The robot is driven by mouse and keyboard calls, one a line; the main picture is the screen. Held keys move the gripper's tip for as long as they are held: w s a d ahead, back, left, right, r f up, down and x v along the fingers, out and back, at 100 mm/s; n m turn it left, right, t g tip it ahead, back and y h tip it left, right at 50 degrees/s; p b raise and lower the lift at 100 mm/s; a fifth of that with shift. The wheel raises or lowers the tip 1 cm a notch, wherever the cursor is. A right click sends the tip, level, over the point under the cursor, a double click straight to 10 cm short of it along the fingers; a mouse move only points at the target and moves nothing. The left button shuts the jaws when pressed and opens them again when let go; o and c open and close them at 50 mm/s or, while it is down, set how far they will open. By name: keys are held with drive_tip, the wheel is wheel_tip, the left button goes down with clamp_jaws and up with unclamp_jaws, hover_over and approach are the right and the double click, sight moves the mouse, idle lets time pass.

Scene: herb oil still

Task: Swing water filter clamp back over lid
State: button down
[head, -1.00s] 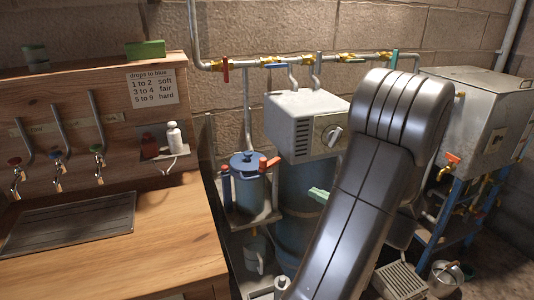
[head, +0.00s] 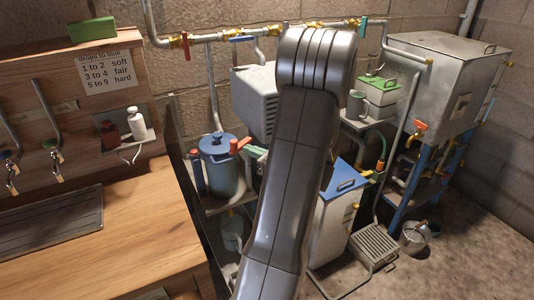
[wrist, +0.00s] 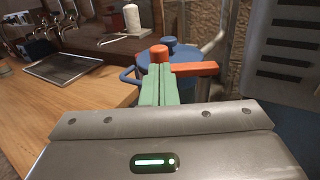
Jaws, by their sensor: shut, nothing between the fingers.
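The water filter is a blue-grey canister (head: 222,172) with a blue knobbed lid (head: 217,143), left of my arm in the head view. In the wrist view, an orange bar (wrist: 196,69) and a red cap (wrist: 159,52) show beside the blue lid (wrist: 180,51). My gripper (wrist: 155,70) is shut and empty, its green fingers pointing at the red cap and hiding part of the canister. I cannot tell if they touch.
A wooden counter (head: 140,215) with a dark drain tray (head: 50,222) lies left of the filter. A grey vented box (head: 254,100) stands close behind on the right. A pipe with valves (head: 235,40) runs along the wall. A white blue-topped unit (head: 335,215) stands right of my arm.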

sight(232, 144)
drive_tip(key=shift+x, duration=1.3)
drive_tip(key=shift+a, duration=0.1)
drive_tip(key=shift+a+f+m+t+h+b, duration=0.1)
drive_tip(key=shift+a+m+t+h+b, duration=0.4)
drive_tip(key=shift+m+t+h+b, duration=0.4)
drive_tip(key=m+t+h+b, duration=0.1)
drive_tip(key=a+m+t+h+b, duration=0.1)
drive_tip(key=shift+w+a+f+h, duration=0.1)
drive_tip(key=shift+w+a+h, duration=0.1)
drive_tip(key=shift+a+h, duration=0.1)
drive_tip(key=shift+w+a+h+b, duration=0.15)
drive_tip(key=shift+h+b, duration=0.15)
drive_tip(key=shift+b, duration=0.15)
drive_tip(key=shift+w+a+b, duration=0.3)
drive_tip(key=shift+a+b, duration=0.05)
drive_tip(key=shift+b, duration=0.2)
drive_tip(key=shift+a+r, duration=0.1)
drive_tip(key=shift+r, duration=0.15)
drive_tip(key=shift+w+r+t, duration=0.1)
drive_tip(key=shift+r+t, duration=0.15)
drive_tip(key=shift+t, duration=0.05)
